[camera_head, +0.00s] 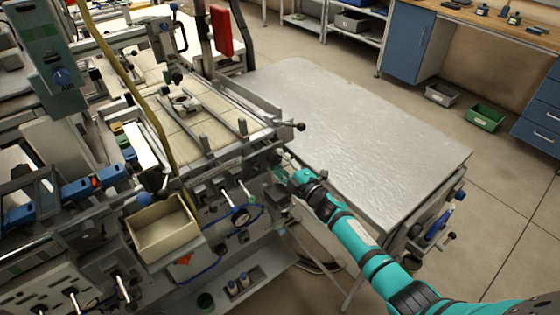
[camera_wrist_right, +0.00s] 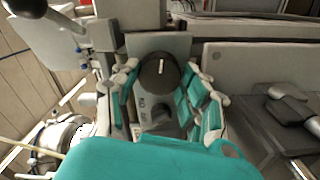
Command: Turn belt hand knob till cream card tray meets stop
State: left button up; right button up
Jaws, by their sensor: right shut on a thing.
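My right gripper (camera_head: 287,172) reaches in from the lower right to the near right corner of the belt machine. In the right wrist view its fingers (camera_wrist_right: 167,98) stand on both sides of a dark round knob (camera_wrist_right: 158,73) with a pale mark on top, and it is shut on this knob. In the head view the gripper hides the knob. A cream belt bed (camera_head: 150,120) runs along the machine top, with a small tray-like piece (camera_head: 185,103) on it. I cannot tell whether this piece is the cream card tray or whether it touches a stop. My left gripper is not in view.
An open cream bin (camera_head: 163,232) sits at the machine's front, by levers and a gauge (camera_head: 240,215). A bare metal table (camera_head: 350,125) stands right of the machine, close beside my right arm. Grey and green bins (camera_head: 485,117) lie on the floor farther back.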

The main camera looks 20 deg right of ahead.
jog(key=shift+f, duration=0.1)
dwell(0.3)
jog(key=o, duration=1.2)
jog(key=v, duration=1.2)
